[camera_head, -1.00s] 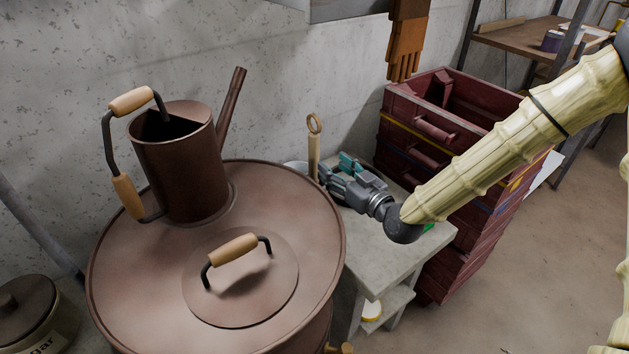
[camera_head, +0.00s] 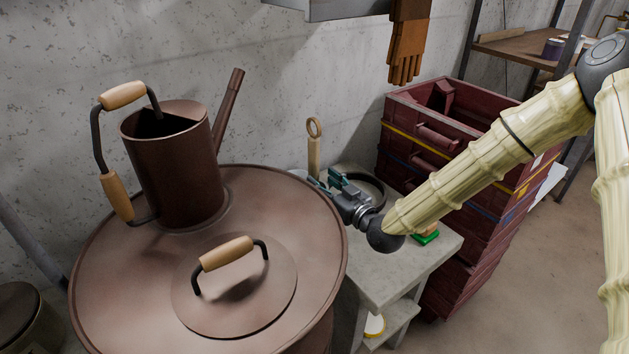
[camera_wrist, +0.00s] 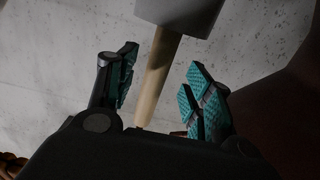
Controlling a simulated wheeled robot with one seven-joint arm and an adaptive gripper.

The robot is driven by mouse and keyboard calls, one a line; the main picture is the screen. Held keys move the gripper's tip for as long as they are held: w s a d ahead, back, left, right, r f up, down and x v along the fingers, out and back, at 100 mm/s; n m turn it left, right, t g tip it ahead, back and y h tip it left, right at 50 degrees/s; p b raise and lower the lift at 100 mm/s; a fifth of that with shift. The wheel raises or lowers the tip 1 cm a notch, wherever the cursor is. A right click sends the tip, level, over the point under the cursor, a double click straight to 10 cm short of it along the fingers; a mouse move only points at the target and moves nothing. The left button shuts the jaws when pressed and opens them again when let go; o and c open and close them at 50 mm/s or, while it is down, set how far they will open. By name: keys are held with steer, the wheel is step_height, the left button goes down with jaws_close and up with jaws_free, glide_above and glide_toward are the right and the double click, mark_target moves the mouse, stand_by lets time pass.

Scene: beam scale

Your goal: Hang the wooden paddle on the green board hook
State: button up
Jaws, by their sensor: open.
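The wooden paddle shows as an upright pale handle with a ring at its top (camera_head: 314,145), behind the small grey table. Its lower part is hidden in the head view. In the wrist view its handle (camera_wrist: 155,80) runs out of a plain grey block-like shape, which may be a holder. My gripper (camera_head: 326,184) is beside the handle's lower part, with teal pads apart. In the wrist view the handle lies between the open fingers (camera_wrist: 163,88) in the picture; I cannot tell whether they touch it. The green board hook is not visible in either view.
A brown drum (camera_head: 120,280) with a watering can (camera_head: 175,170) stands left. The grey table (camera_head: 400,265) carries a black ring-shaped thing (camera_head: 372,182) and a small green item (camera_head: 427,237). Dark red crates (camera_head: 480,225) stand right. A brown glove (camera_head: 406,50) hangs above.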

mark_target(317, 178)
steer(key=shift+f+p+x, duration=0.15)
steer(key=shift+p+x, duration=0.4)
steer(key=shift+x, duration=0.85)
steer(key=shift+f+p+x, duration=0.1)
steer(key=shift+p+x, duration=0.4)
steer(key=shift+x, duration=0.9)
steer(key=shift+d, duration=0.1)
jaws_close()
